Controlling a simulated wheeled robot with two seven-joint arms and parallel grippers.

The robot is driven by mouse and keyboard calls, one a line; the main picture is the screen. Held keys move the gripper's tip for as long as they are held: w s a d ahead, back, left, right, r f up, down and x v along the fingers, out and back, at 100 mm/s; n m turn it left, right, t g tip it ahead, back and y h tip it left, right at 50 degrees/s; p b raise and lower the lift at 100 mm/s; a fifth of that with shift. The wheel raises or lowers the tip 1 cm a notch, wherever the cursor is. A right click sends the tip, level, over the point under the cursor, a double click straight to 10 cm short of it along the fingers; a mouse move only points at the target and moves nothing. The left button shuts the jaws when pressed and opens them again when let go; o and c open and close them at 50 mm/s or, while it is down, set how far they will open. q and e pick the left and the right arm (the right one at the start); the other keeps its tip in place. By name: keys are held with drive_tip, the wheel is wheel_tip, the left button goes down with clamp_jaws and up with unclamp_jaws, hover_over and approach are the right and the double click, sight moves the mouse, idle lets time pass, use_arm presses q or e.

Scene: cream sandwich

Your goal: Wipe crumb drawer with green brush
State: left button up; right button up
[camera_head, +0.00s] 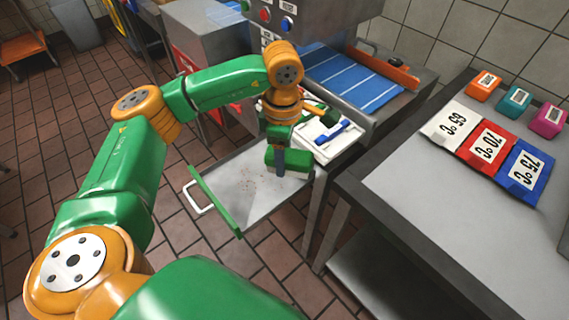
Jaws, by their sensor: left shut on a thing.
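The crumb drawer (263,205) is pulled out, a grey flat tray with a green front panel (217,204) and a white handle (194,198). Small brown crumbs are scattered on its surface around the middle. The green brush (296,158) is a green block at the drawer's inner end, low over its surface. My left gripper (280,160) comes down from above and is shut on the green brush. Whether the bristles touch the drawer cannot be told. My right gripper is not in view.
A machine with a blue conveyor belt (350,75) and coloured buttons stands behind the drawer. A white tray with a blue-handled tool (331,133) lies beside the brush. Tiled floor is open at left.

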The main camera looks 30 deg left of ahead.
use_arm(q)
drive_tip(key=w+a+f+n+b, duration=0.2)
drive_tip(key=a+f+n, duration=0.2)
drive_tip(key=n, duration=0.6)
drive_tip(key=w+a+f+n+b, duration=0.2)
drive_tip(key=a+f+n, duration=0.1)
drive_tip(key=f+n, duration=0.4)
drive_tip(key=n, duration=0.2)
drive_tip(key=shift+w+a+f+n, duration=0.2)
drive_tip(key=shift+w+a+n, duration=0.05)
drive_tip(key=shift+a+n, duration=0.15)
